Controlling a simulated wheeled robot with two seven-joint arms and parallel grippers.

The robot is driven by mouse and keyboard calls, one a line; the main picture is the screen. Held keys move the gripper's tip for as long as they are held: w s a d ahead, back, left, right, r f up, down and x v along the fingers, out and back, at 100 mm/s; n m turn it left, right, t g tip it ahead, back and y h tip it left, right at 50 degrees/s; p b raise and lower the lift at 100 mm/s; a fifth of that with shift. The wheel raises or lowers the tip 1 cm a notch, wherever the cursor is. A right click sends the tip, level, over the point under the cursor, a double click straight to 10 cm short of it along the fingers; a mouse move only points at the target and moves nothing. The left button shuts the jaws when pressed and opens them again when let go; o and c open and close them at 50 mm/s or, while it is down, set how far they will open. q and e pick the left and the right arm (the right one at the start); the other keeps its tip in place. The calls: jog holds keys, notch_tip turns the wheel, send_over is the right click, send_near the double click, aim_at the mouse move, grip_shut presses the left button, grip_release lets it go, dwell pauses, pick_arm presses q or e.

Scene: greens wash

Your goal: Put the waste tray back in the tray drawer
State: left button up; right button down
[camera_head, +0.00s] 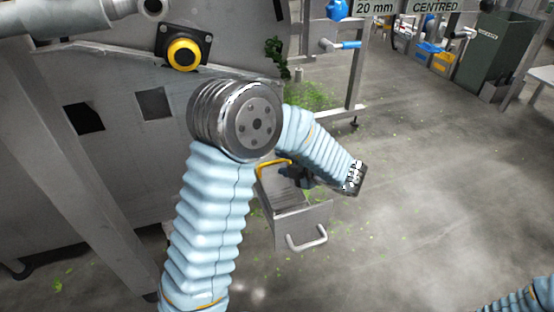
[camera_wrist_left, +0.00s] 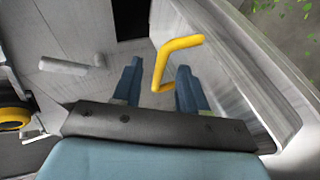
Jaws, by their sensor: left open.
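The tray drawer (camera_head: 285,228) is a grey metal box with a grey bar handle, pulled out low from the machine. A yellow handle (camera_head: 272,163), which appears to be the waste tray's, rises at its rear left; it also shows in the left wrist view (camera_wrist_left: 180,45). The tray's body is hard to tell from the drawer, and my left arm hides part of it. My left gripper (camera_head: 305,174) is down over the drawer. In the left wrist view its open fingers (camera_wrist_left: 158,90) stand either side of the yellow handle's lower end. Contact cannot be told. My right gripper is out of view.
Green scraps (camera_head: 315,97) litter the floor. A metal frame leg (camera_head: 357,85) stands behind the drawer. The floor to the right is mostly clear.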

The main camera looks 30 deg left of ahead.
pick_arm(q)
jog(key=v, duration=0.7)
jog(key=shift+d+p, duration=0.25)
jog(key=shift+p, duration=0.2)
jog(key=shift+s+r, duration=0.1)
jog(key=shift+c, duration=0.2)
dwell(0.3)
